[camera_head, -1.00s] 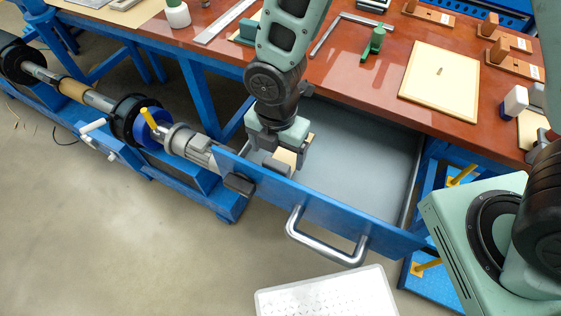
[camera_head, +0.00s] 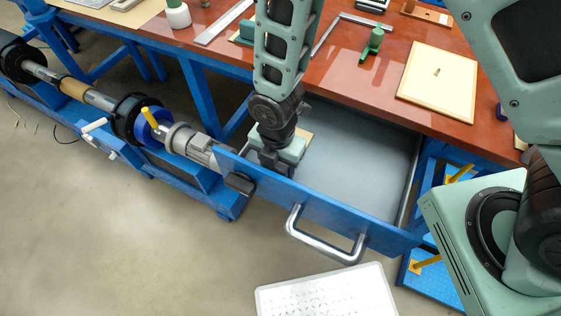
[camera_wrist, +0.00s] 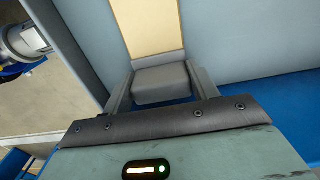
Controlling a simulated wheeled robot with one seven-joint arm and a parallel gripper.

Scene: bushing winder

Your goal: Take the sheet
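A tan sheet (camera_head: 303,139) lies in the open drawer, mostly hidden behind my gripper in the head view. In the wrist view, the sheet (camera_wrist: 150,28) is a tan strip running away from a grey block (camera_wrist: 162,83) at its near end. My gripper (camera_head: 272,162) is down inside the drawer near its left end. In the wrist view, the fingers of my gripper (camera_wrist: 162,92) stand on both sides of the grey block, close to it. I cannot tell whether they press on it.
The drawer's blue front panel (camera_head: 330,215) with a metal handle (camera_head: 322,240) stands at the near side. The drawer floor (camera_head: 360,165) right of my gripper is clear. A pale board (camera_head: 438,82) lies on the red-brown tabletop (camera_head: 335,75). A winding machine (camera_head: 85,95) stands at left.

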